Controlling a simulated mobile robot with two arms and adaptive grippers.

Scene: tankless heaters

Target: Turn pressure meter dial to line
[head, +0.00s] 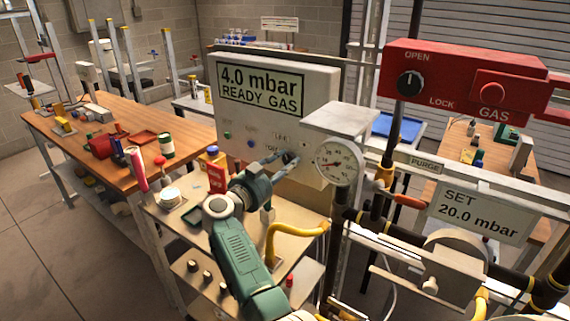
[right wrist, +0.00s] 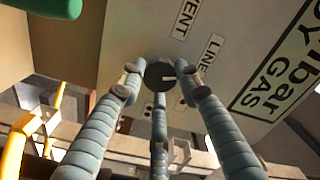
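The pressure meter (head: 315,88) is a pale box whose screen reads "4.0 mbar READY GAS". Its black dial (right wrist: 160,74) shows in the right wrist view, with a white mark pointing to the right of that picture. The LINE label (right wrist: 210,52) and the VENT label (right wrist: 186,19) are printed near it. My right gripper (head: 282,160) is at the lower right of the meter's face. In the right wrist view its fingertips (right wrist: 161,86) stand apart around the dial, with gaps visible at the sides. In the head view the fingers partly hide the dial. My left gripper is not in view.
A round gauge (head: 338,160) stands just right of the meter. A red gas panel (head: 455,85) and a "SET 20.0 mbar" sign (head: 482,214) are further right. A yellow hose (head: 272,240) runs below. A wooden workbench (head: 85,150) with tools is at left; open floor lies before it.

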